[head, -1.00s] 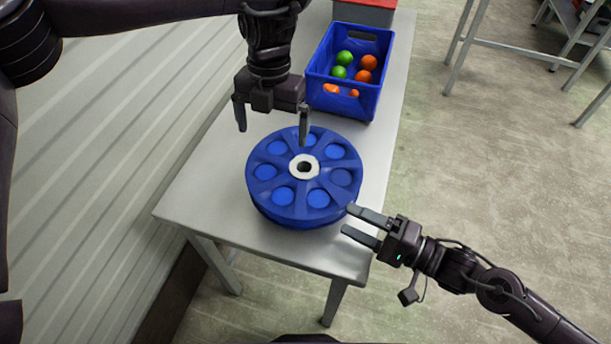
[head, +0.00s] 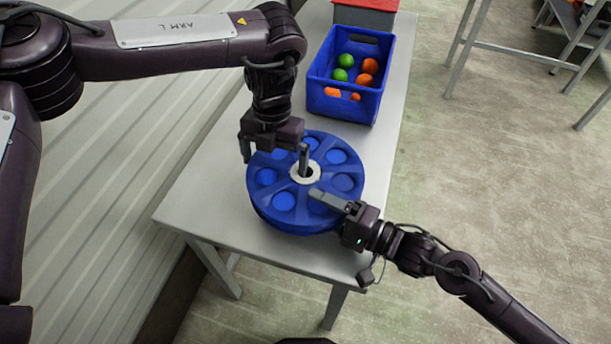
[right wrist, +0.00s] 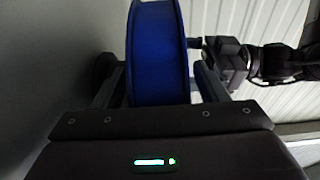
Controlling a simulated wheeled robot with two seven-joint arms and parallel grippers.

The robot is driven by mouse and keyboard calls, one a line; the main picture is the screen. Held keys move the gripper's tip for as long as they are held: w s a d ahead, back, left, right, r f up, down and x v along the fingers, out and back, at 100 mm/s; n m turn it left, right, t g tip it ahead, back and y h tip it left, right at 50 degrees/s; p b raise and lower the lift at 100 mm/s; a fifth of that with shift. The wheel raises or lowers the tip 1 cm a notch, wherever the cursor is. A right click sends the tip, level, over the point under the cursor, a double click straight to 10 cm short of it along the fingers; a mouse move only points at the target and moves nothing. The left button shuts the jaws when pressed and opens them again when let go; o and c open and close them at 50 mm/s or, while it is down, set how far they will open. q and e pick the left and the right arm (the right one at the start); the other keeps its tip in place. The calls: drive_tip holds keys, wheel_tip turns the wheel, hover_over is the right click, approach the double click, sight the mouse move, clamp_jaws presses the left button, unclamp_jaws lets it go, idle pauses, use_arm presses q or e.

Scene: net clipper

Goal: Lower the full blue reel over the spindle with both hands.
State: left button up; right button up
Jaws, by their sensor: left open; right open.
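The blue reel (head: 265,205) lies flat at the near end of the grey table, with round blue recesses around a white hub (head: 312,179). My left gripper (head: 275,157) points down over the reel's far left part, open; one finger overlaps the hub in the picture, and contact cannot be told. My right gripper (head: 326,207) is open at the near right rim, one finger above the reel's face, the other hidden. In the right wrist view the reel's rim (right wrist: 158,60) stands between the two open fingers, with gaps beside it. I cannot make out a spindle.
A blue crate (head: 338,107) with green and orange balls stands behind the reel on the table (head: 190,205). A grey box with a red top (head: 366,12) is at the far end. Another table frame stands upper right.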

use_arm(q)
drive_tip(key=c, duration=0.9)
use_arm(e)
drive_tip(key=c, duration=1)
use_arm(q)
drive_tip(key=shift+c, duration=0.3)
use_arm(e)
drive_tip(key=c, duration=0.3)
drive_tip(key=shift+c, duration=0.2)
drive_tip(key=shift+r, duration=0.1)
use_arm(q)
wheel_tip(320, 180, up, 5)
drive_tip(key=p, duration=0.5)
use_arm(e)
wheel_tip(320, 180, up, 5)
drive_tip(key=shift+f, duration=0.1)
use_arm(q)
drive_tip(key=shift+d, duration=0.1)
